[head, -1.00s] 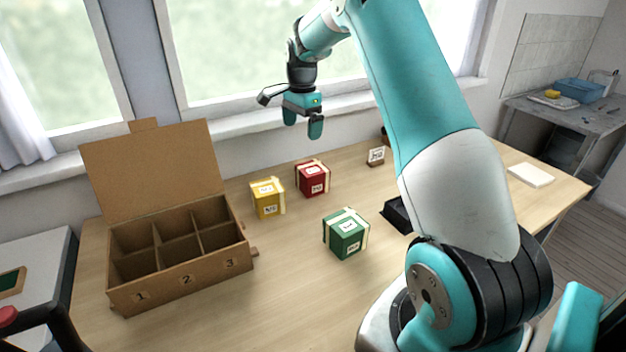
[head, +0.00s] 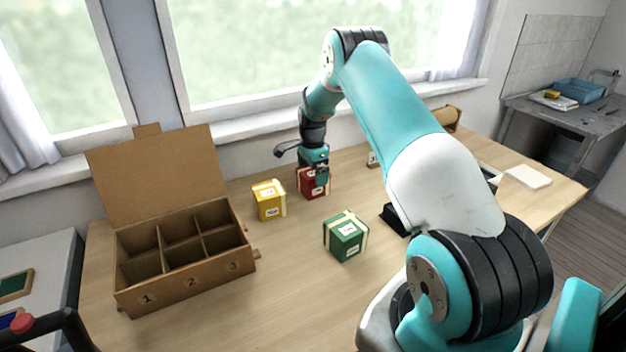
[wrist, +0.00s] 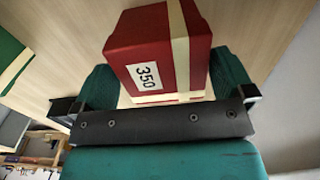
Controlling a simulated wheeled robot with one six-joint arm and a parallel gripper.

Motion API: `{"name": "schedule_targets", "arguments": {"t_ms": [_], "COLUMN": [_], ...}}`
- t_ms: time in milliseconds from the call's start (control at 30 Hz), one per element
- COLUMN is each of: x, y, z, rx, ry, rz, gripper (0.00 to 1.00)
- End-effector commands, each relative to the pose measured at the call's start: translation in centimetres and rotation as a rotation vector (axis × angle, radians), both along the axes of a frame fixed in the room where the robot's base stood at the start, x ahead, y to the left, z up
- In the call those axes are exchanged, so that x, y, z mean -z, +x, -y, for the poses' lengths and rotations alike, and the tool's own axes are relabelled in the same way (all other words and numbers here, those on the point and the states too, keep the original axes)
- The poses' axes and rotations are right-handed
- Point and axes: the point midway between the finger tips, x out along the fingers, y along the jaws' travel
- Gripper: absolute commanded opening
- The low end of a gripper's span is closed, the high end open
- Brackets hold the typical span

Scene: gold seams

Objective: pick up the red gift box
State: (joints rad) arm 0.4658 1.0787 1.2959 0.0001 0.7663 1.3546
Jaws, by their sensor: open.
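The red gift box (head: 307,187) stands on the wooden table, beside the yellow box. It has a cream ribbon and a white label, and its upper part is partly hidden by my gripper (head: 315,170). In the wrist view the red box (wrist: 150,50) lies between my two open fingers, with its label reading 350 facing the camera. The right finger is close to the box's ribbon side, and a gap shows at the left finger. I cannot tell whether either finger touches it.
A yellow box (head: 269,200) stands close on the left and a green box (head: 345,237) nearer the front. An open cardboard box (head: 190,284) with numbered compartments stands at the left. A black tray (head: 395,218) is partly behind my arm. The table's front middle is clear.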

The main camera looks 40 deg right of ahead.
Motion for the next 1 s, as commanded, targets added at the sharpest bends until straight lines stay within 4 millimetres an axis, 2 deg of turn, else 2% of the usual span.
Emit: {"name": "schedule_targets", "arguments": {"t_ms": [233,500,533,700,733,1000], "x": [3.4,4.0,4.0,4.0,4.0,3.8], "y": [0.1,0.2,0.2,0.2,0.2,0.2], "z": [0.3,0.3,0.3,0.3,0.3,0.3], "rx": [0.0,0.0,0.0,0.0,0.0,0.0], "ry": [0.0,0.0,0.0,0.0,0.0,0.0], "rz": [-0.002,0.0,0.0,0.0,0.0,0.001], "gripper": [1.0,1.0,0.98,0.59,0.53,0.54]}}
